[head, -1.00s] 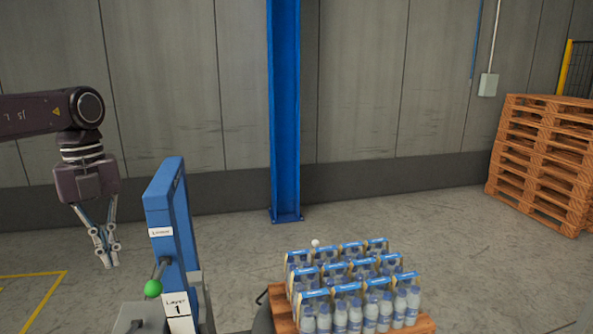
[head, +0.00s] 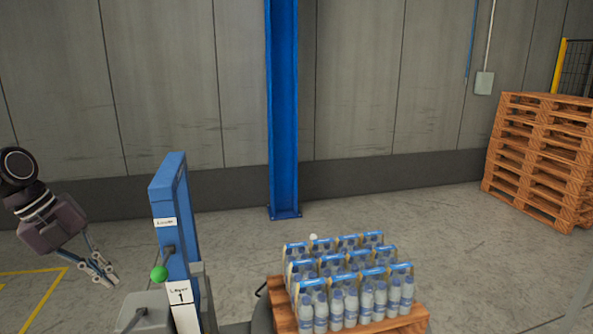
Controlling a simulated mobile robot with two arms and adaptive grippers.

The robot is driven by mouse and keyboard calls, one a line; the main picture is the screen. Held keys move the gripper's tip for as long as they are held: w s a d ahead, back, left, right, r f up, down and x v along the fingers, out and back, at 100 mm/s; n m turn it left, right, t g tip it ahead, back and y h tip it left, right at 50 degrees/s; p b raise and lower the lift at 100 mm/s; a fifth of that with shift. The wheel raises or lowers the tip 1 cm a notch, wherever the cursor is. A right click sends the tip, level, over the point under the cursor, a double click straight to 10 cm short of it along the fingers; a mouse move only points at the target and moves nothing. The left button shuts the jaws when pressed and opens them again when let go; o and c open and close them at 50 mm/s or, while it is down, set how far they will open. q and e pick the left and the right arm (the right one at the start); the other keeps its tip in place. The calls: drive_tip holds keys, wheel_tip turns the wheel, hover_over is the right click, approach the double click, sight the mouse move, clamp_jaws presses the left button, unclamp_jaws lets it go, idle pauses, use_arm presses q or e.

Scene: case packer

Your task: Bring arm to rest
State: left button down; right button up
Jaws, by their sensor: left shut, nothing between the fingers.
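My left gripper (head: 112,280) hangs at the left of the head view, tilted down to the right. Its fingers are shut and nothing is between them. It is left of the blue machine post (head: 172,225) and apart from it in the picture. My right gripper is not in view.
The blue post carries a lever with a green ball knob (head: 159,274) and a label reading Layer 1 (head: 180,293). Packs of water bottles (head: 350,290) stand on a wooden pallet (head: 416,318). Stacked pallets (head: 540,160) stand at the right. A blue column (head: 283,120) stands by the wall.

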use_arm(q)
drive_tip(key=a+f+n+t+h, duration=0.1)
drive_tip(key=a+f+n+t, duration=0.5)
drive_tip(key=f+n+t, duration=0.45)
drive_tip(key=s+a+f+n+y, duration=0.1)
drive_tip(key=s+f+n+y, duration=0.65)
drive_tip(key=s+f, duration=0.4)
drive_tip(key=s+d+f+n+g, duration=0.6)
drive_tip(key=s+d+f, duration=0.4)
drive_tip(key=d, duration=0.1)
drive_tip(key=s+d+n+g+h, duration=0.1)
drive_tip(key=s+d+g, duration=0.1)
drive_tip(key=s+d, duration=0.35)
drive_tip(key=s+d+n+g+h, duration=0.1)
drive_tip(key=s+d+h, duration=0.15)
drive_tip(key=d, duration=0.65)
wheel_tip(320, 180, down, 28)
drive_tip(key=s+a+g+b, duration=0.1)
drive_tip(key=s+g+b, duration=0.1)
drive_tip(key=s+a+f+y+b, duration=0.1)
drive_tip(key=s+a+f, duration=0.2)
drive_tip(key=s+f, duration=1.4)
drive_tip(key=shift+s+f+m+g, duration=0.3)
drive_tip(key=shift+f+g, duration=0.05)
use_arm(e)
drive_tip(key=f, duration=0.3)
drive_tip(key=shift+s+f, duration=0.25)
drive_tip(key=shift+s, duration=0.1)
